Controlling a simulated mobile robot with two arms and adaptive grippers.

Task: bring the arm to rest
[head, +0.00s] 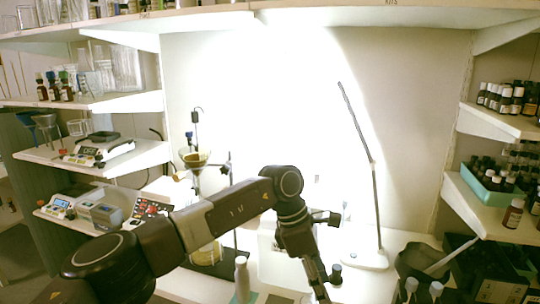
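My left arm comes in from the lower left, rises to an elbow near the middle and bends down toward the worktop. My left gripper (321,284) points down at the bottom edge of the head view, over the front of the worktop. Its fingers are small, dark and partly cut off, so I cannot tell whether they are open or shut. A blue-capped bottle (336,272) stands right beside it; I cannot tell whether they touch. My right gripper is not in view.
A white bottle (242,278) stands left of the gripper. A desk lamp (365,259) stands behind right. A dark bin (424,262) and more bottles (436,290) are at right. A stand with a funnel (195,158) is behind my arm. Shelves with bottles (500,98) flank both sides.

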